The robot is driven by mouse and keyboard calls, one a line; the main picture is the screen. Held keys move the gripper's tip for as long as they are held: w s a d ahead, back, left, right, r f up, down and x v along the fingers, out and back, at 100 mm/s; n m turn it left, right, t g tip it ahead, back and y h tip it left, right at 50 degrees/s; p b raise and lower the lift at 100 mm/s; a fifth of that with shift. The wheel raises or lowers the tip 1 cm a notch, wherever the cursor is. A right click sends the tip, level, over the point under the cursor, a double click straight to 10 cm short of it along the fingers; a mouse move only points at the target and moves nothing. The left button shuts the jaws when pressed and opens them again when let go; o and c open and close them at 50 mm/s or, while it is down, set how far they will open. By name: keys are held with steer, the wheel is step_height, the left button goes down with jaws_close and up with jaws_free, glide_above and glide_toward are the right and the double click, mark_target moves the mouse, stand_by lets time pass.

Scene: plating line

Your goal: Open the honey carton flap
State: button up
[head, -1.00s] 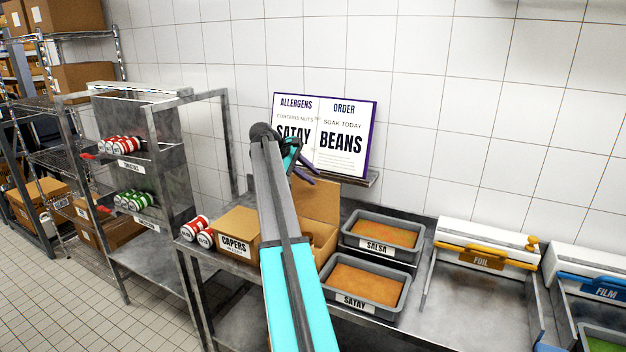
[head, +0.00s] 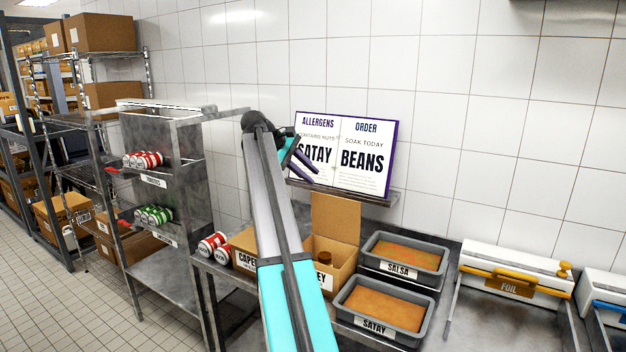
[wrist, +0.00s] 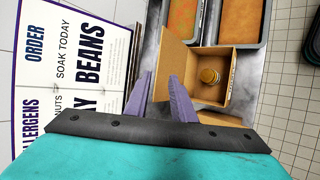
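The honey carton (head: 343,277) is a brown box on the steel counter, its label partly hidden behind my arm, with only "EY" showing. Its flap (head: 336,218) stands upright at the back and the top is open. A jar (head: 323,257) with a brown lid sits inside. The wrist view also shows the open carton (wrist: 215,58), the raised flap (wrist: 176,62) and the jar (wrist: 209,75). My gripper (head: 308,172) is above the carton, in front of the sign. Its two purple fingers (wrist: 160,77) are apart with nothing between them; the right one overlaps the flap in the wrist view.
The capers carton (head: 244,259) is left of the honey carton, partly behind my arm. Salsa (head: 405,252) and satay (head: 383,306) trays stand close on the right. The sign (head: 345,150) is on the wall ledge behind. Red cans (head: 213,246) sit at the counter's left end.

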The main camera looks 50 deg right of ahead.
steer(key=shift+c, duration=0.5)
